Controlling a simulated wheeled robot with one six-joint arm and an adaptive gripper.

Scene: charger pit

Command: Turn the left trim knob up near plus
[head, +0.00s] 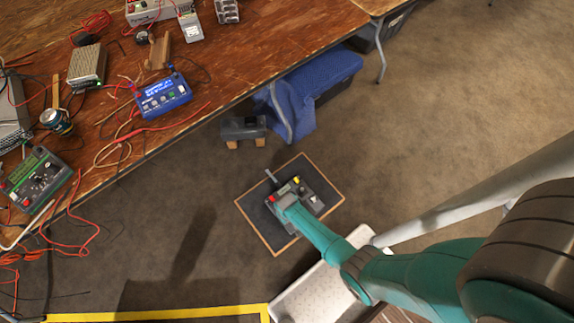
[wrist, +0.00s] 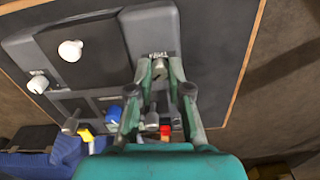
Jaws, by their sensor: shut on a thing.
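A grey control panel (head: 312,197) lies on a dark, wood-edged board on the floor, and it fills much of the wrist view (wrist: 105,50). My gripper (wrist: 160,70) is over one edge of the panel, its two fingers shut on a small knob (wrist: 158,74) beside a printed label. The fingers hide most of this knob, so its pointer and setting cannot be read. In the head view my gripper (head: 285,201) covers the panel's left part. Two white knobs, one round (wrist: 70,50) and one at the edge (wrist: 38,84), stand apart from my fingers.
Blue (wrist: 114,114), yellow (wrist: 86,135) and red (wrist: 165,131) parts sit near my gripper, with a metal lever (wrist: 71,122) among them. A white tray (head: 322,290) lies beside the board. A cluttered wooden table (head: 225,75) stands behind. Open floor is at right.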

